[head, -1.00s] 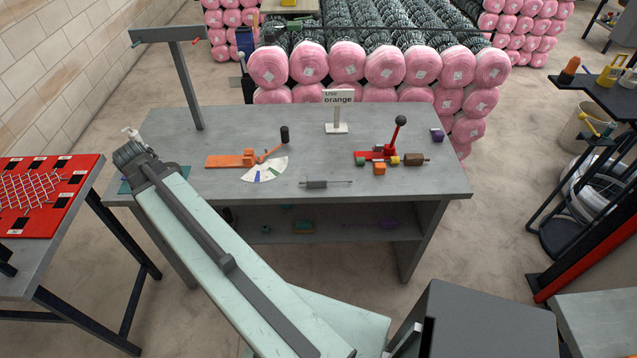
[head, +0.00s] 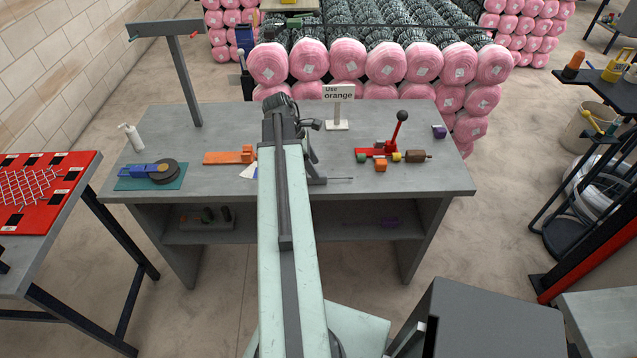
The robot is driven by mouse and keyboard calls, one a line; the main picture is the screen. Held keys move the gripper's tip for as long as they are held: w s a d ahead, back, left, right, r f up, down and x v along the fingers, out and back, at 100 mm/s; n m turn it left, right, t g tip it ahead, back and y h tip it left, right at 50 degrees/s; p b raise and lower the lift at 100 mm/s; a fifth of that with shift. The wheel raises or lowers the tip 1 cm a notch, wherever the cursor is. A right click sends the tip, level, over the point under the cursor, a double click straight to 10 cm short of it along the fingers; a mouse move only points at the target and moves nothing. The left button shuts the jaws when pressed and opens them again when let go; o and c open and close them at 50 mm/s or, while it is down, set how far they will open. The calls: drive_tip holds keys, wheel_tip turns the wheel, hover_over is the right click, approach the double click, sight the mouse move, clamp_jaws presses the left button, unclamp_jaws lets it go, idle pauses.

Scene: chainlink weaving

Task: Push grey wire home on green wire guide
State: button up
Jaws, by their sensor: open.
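A grey cylinder with a thin grey wire-like rod (head: 342,179) lies on the bench, right of my arm. It may be the grey wire. A small green block (head: 361,154) sits at the left end of the red lever fixture (head: 376,152); I cannot tell whether it is the green wire guide. My gripper (head: 313,174) is open and hangs down at the grey cylinder, largely behind my arm. Whether it touches the cylinder cannot be made out.
A green mat (head: 128,184) with a blue tool (head: 144,170), a white bottle (head: 134,138), a "Use orange" sign (head: 338,95) and an orange block (head: 381,166) stand on the bench (head: 430,177). The front right is clear.

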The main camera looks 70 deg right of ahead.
sight(326, 178)
drive_tip(key=b+x, duration=0.5)
drive_tip(key=shift+w+f, duration=0.2)
drive_tip(key=shift+f, duration=0.05)
drive_tip(key=shift+r, duration=0.2)
clamp_jaws()
